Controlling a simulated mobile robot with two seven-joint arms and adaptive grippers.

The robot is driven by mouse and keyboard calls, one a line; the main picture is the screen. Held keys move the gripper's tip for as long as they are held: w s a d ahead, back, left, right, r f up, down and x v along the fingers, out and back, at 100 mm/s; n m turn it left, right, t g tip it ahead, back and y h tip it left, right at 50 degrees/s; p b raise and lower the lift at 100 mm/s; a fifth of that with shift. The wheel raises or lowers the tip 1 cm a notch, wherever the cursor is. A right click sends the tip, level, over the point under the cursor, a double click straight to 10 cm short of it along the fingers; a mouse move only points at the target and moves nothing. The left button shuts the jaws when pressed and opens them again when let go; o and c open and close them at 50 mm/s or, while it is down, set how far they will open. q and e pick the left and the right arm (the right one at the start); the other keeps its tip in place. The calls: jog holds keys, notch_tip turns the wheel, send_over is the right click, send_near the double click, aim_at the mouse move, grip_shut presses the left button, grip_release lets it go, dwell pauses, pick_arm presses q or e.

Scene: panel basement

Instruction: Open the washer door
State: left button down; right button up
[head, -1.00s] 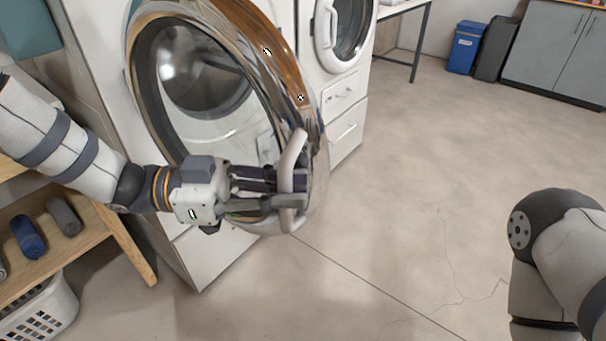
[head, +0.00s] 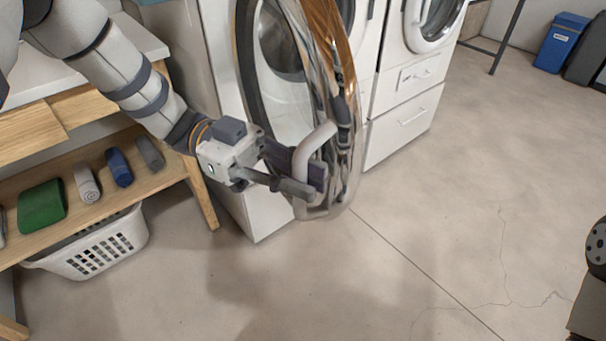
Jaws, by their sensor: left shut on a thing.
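The near white washer (head: 262,219) stands in the upper middle of the head view. Its round chrome door (head: 343,85) is swung out from the front, partly open, and I see it nearly edge-on. A pale curved handle (head: 310,150) sits on the door's outer edge. My left gripper (head: 311,180) is shut on this handle, its dark fingers around the bar. The drum opening is partly hidden behind the door. My right gripper is out of view; only a part of my right arm shows at the right edge.
A second white machine (head: 408,110) stands beside the washer. At left, a wooden shelf (head: 90,203) holds rolled towels, with a white laundry basket (head: 95,250) beneath. A blue bin (head: 560,43) stands far right. The floor in the middle and right is clear.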

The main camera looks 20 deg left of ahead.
pick_arm(q)
jog(key=c, duration=1.8)
grip_release()
jog(key=v, duration=1.2)
